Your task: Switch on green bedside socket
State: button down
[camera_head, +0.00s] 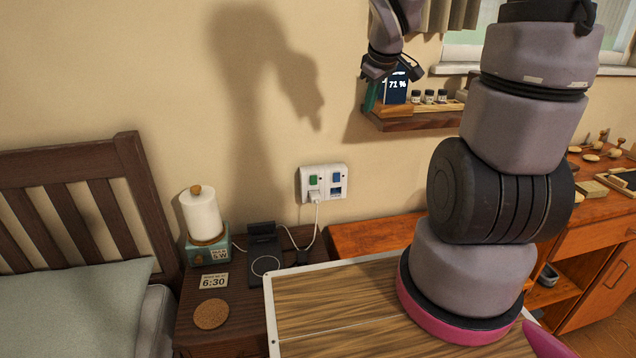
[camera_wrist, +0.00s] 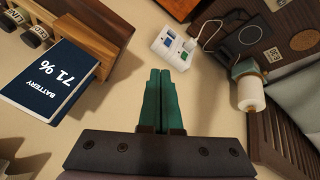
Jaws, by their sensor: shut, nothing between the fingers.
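A white double wall socket (camera_head: 323,183) is on the wall above the nightstand. Whether the green switch is pressed is too small to tell. My gripper (camera_head: 371,97) is up and right of the socket, in front of the shelf. Its teal fingers (camera_wrist: 160,75) are together and empty, apart from the socket.
A small wall shelf (camera_head: 420,121) holds a battery display and jars. The nightstand (camera_head: 240,318) carries a paper-roll lamp (camera_head: 203,215), a charger (camera_head: 264,255) and a cork coaster (camera_head: 211,313). The wall between gripper and socket looks clear.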

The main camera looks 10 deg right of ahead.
aim_at(314, 180)
jog(key=w+a+f+n+y, duration=0.2)
jog(key=f+n, duration=0.3)
jog(key=f, duration=0.6)
jog(key=w+a+f+n+y, duration=0.3)
jog(key=w+a+f+n, duration=0.1)
jog(key=f, duration=0.7)
jog(key=shift+w+n, duration=0.35)
jog(key=shift+n, duration=0.35)
jog(key=shift+a, duration=0.1)
jog(key=x, duration=0.4)
jog(key=w+x, duration=0.1)
jog(key=x, duration=0.3)
jog(key=w+r+x, duration=0.1)
jog(key=x, duration=0.2)
jog(key=shift+w+d+f, duration=0.2)
jog(key=shift+w+f, duration=0.05)
jog(key=shift+f, duration=0.1)
jog(key=shift+w, duration=0.35)
